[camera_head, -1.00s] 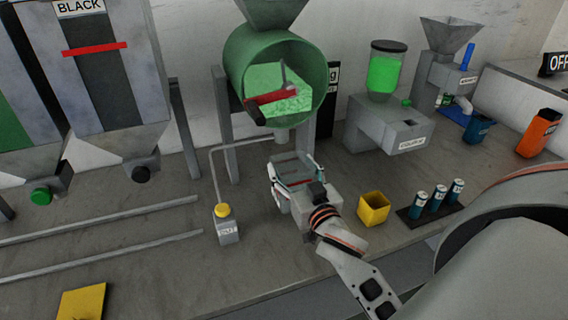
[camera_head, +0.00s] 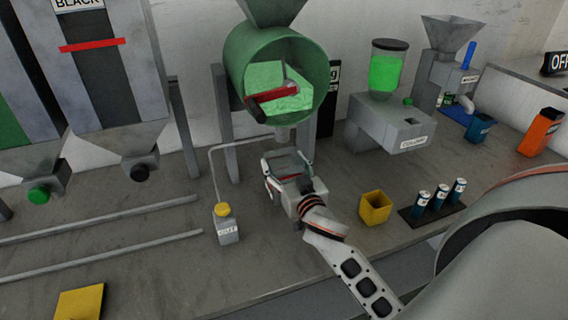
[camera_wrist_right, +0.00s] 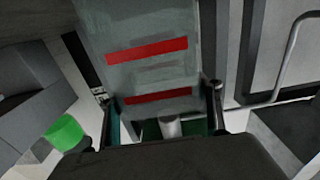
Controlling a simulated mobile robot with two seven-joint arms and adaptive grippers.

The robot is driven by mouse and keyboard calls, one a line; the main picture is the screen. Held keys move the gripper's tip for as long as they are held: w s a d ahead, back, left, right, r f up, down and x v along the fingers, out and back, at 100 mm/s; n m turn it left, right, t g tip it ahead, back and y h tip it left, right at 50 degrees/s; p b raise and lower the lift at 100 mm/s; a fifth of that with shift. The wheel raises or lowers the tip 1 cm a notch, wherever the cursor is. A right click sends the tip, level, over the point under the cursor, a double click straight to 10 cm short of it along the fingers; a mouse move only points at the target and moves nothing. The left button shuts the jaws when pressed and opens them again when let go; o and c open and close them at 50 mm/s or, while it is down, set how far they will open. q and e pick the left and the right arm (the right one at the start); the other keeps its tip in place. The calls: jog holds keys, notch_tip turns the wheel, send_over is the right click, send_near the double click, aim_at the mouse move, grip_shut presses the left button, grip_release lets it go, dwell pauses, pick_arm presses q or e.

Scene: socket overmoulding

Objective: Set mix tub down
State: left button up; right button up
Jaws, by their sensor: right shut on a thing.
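The mix tub (camera_head: 288,163) is a grey, see-through tub with red stripes. My right gripper (camera_head: 284,177) is shut on it, just below the outlet of the green mixer drum (camera_head: 240,68) in the head view. In the right wrist view the tub (camera_wrist_right: 152,75) fills the middle, between the two fingers of the right gripper (camera_wrist_right: 160,115). I cannot tell whether the tub's base touches the bench. My left gripper is not in view.
A grey box with a yellow button (camera_head: 228,228) stands left of the tub. To its right are a yellow bin (camera_head: 375,208) and a rack of several blue cans (camera_head: 440,196). A grey colour doser (camera_head: 392,128) stands behind. Bare bench (camera_head: 290,255) lies in front.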

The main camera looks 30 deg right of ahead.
jog(key=shift+f, duration=0.15)
jog(key=o, duration=1.6)
jog(key=shift+r, duration=0.25)
jog(key=shift+b+v, duration=0.35)
jog(key=shift+v, duration=5.65)
jog(key=shift+d+f, duration=0.1)
